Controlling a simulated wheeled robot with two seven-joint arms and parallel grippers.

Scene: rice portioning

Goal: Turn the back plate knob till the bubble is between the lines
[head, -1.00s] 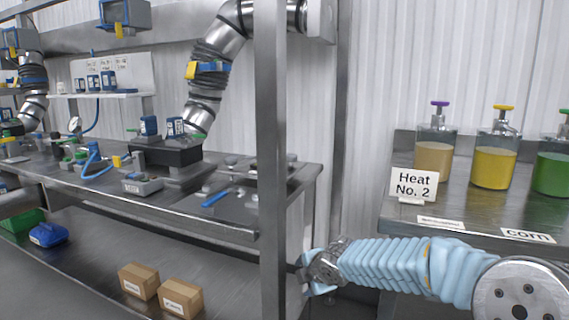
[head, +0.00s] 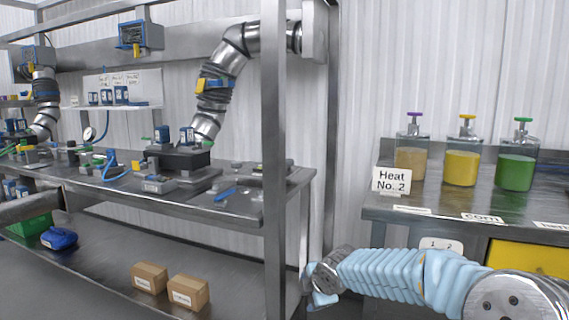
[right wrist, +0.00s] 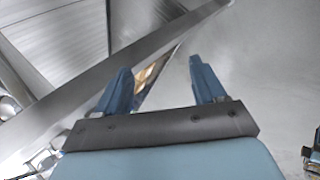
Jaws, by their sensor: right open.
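Small metal plates with knobs (head: 240,168) sit at the right end of the steel bench (head: 245,213). They are too small to tell the back plate knob apart, and no bubble or lines can be made out. My right gripper (head: 313,287) is low in front of the rack's post, below and right of the plates and well apart from them. In the right wrist view my right gripper (right wrist: 162,85) is open with nothing between its fingers. My left gripper is not in view.
A steel post (head: 273,120) stands between the bench end and my right arm. Two cardboard boxes (head: 188,292) sit on the lower shelf. Jars of yellow (head: 461,168) and green contents stand on the right counter, by a "Heat No. 2" sign (head: 391,181).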

